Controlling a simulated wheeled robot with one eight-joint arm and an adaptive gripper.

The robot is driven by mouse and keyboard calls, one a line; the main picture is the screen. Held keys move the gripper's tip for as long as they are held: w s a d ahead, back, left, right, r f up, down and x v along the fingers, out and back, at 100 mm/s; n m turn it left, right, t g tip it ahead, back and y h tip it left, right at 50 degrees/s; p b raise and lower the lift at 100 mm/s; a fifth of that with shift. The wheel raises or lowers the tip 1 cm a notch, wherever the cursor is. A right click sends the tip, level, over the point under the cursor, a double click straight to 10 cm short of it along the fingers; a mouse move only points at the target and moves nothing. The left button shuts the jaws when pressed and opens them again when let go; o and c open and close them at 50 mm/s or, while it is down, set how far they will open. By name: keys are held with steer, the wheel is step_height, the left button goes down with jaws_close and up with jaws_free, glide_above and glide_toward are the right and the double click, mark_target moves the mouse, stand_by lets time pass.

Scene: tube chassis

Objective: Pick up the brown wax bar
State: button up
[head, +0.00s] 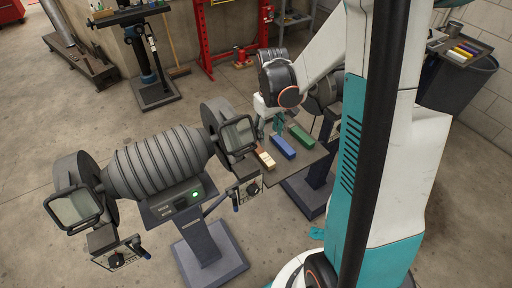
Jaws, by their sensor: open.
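A small dark tray (301,160) on a pedestal holds several wax bars side by side. A bar with cream and brown tones (265,159) lies nearest its left edge; it is the only brownish bar I can make out, and I cannot tell whether it is one bar or two. A blue bar (283,147) lies in the middle and a green bar (301,135) to the right. My gripper (276,126) is open, above the back of the tray near the blue bar, apart from the brownish bar. Its fingertips are small and partly unclear.
A bench polishing machine (160,163) with a ribbed body stands left of the tray; its right guard (239,134) is close to the brownish bar. More bars lie on a tray (461,51) at the upper right, beside a dark bin (458,88). Open floor lies at the front.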

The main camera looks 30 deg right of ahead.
mark_target(266, 158)
step_height(266, 158, down, 14)
steer(key=b, duration=0.5)
steer(key=shift+w+a+r, duration=0.1)
steer(key=shift+r, duration=0.1)
steer(key=c, duration=1.1)
